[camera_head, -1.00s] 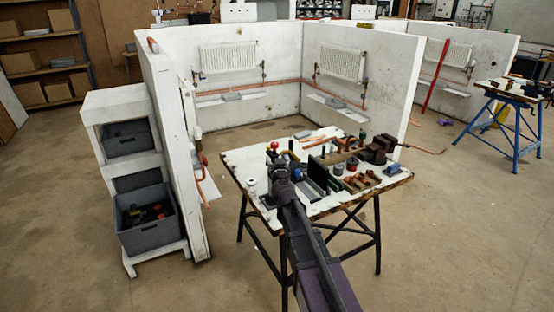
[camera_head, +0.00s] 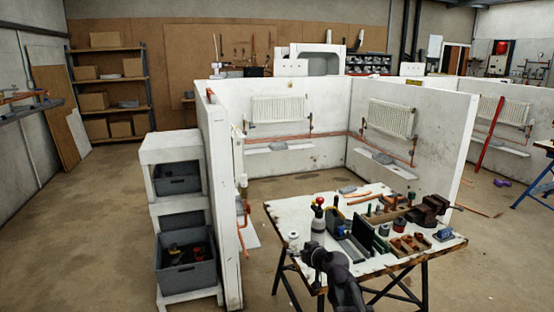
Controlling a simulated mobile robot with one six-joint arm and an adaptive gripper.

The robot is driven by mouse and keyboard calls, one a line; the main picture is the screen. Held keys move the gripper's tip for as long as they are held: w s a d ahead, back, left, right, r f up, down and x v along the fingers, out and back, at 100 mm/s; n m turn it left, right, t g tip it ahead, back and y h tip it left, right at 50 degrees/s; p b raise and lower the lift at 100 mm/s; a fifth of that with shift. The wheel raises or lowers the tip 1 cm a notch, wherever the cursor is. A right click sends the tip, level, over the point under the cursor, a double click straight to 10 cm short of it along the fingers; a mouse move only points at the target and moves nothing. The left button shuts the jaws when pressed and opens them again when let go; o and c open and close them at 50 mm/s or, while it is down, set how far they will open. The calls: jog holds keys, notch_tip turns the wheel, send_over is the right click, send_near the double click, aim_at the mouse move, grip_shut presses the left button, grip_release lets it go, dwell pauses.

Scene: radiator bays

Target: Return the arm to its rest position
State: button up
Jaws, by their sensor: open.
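My dark arm rises from the bottom edge of the picture in front of the worktable (camera_head: 283,213). My gripper (camera_head: 312,252) is at its far end, near the table's front left edge. It is small and dark, and its fingers are hard to make out. It is open, and I see nothing held in it. I cannot tell how high it is above the table top.
The table holds a bottle with a red cap (camera_head: 318,218), an open dark case (camera_head: 355,248), and a vise (camera_head: 428,208). White bay walls with radiators (camera_head: 278,109) stand behind. A white rack with grey bins (camera_head: 186,272) stands left. Floor at far left is clear.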

jog(key=s+d+f+m+g+h, duration=0.1)
jog(key=s+d+f+g+h, duration=0.1)
jog(key=s, duration=0.5)
jog(key=s+d+f+m+g+h, duration=0.2)
jog(key=s+d+f+g, duration=0.2)
jog(key=s, duration=0.4)
jog(key=s+d+f+m+g+h, duration=0.2)
jog(key=s+d+f+g, duration=0.2)
jog(key=s, duration=0.4)
jog(key=shift+f+g+h, duration=0.4)
jog(key=shift+f+g, duration=0.05)
jog(key=shift+g, duration=0.45)
jog(key=shift+s, duration=0.1)
